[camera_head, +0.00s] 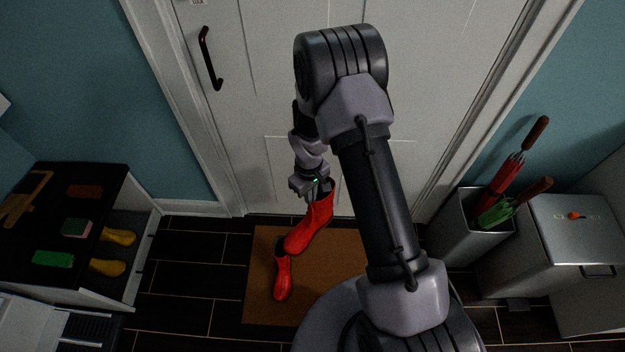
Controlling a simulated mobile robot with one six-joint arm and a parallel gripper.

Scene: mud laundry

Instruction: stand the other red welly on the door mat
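One red welly (312,222) is in my gripper (317,190), which grips it at the top of its shaft. This welly is over the back part of the brown door mat (345,250), with its toe pointing down-left. It looks raised above the mat, but the gap under its sole cannot be judged exactly. The other red welly (283,275) stands upright on the left part of the mat, its toe toward the front. The held welly's toe partly covers the top of the standing one. My arm hides the right part of the mat.
A white door (260,110) is behind the mat. At left, a dark-topped shoe unit (100,190) holds yellow shoes (110,267), with brushes and a sponge on top. At right are an umbrella bin (460,230) and a grey lidded box (580,235).

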